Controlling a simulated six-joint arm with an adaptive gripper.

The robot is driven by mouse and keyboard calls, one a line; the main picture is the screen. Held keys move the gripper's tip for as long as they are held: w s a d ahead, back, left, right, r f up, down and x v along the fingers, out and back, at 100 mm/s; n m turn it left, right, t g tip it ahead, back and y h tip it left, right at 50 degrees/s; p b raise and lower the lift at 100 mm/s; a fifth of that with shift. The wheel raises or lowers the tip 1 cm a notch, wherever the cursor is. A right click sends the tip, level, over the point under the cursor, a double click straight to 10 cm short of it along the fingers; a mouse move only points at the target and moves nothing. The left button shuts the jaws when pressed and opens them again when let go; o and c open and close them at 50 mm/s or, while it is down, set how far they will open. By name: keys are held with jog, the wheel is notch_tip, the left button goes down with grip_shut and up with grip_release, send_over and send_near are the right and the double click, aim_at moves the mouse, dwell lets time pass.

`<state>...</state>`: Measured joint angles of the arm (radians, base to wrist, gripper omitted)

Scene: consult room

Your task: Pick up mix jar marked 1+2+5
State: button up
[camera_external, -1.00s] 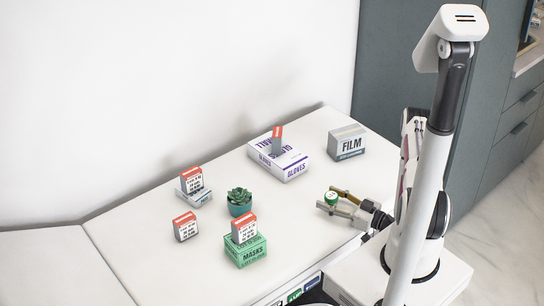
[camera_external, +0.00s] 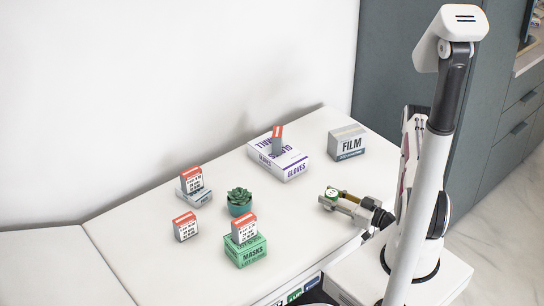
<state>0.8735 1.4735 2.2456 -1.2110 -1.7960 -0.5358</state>
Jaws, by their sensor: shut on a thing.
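A small jar with a green and white lid (camera_external: 331,193) is at the right side of the table (camera_external: 140,257), near its front edge. My gripper (camera_external: 334,199) reaches in from the right, with its fingers closed around the jar. The marking on the lid is too small to read. The fingers hide part of the jar, and I cannot tell whether it touches the table.
A FILM box (camera_external: 347,143) and a GLOVES box (camera_external: 277,161) with a red-topped carton (camera_external: 277,139) stand behind. A potted succulent (camera_external: 239,202), a green MASKS box (camera_external: 245,251) with a carton (camera_external: 244,228), and two more cartons (camera_external: 186,226) (camera_external: 191,179) stand to the left.

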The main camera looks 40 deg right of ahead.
aim_at(332, 193)
jog(key=shift+r, duration=4.5)
jog(key=shift+d+r, duration=0.1)
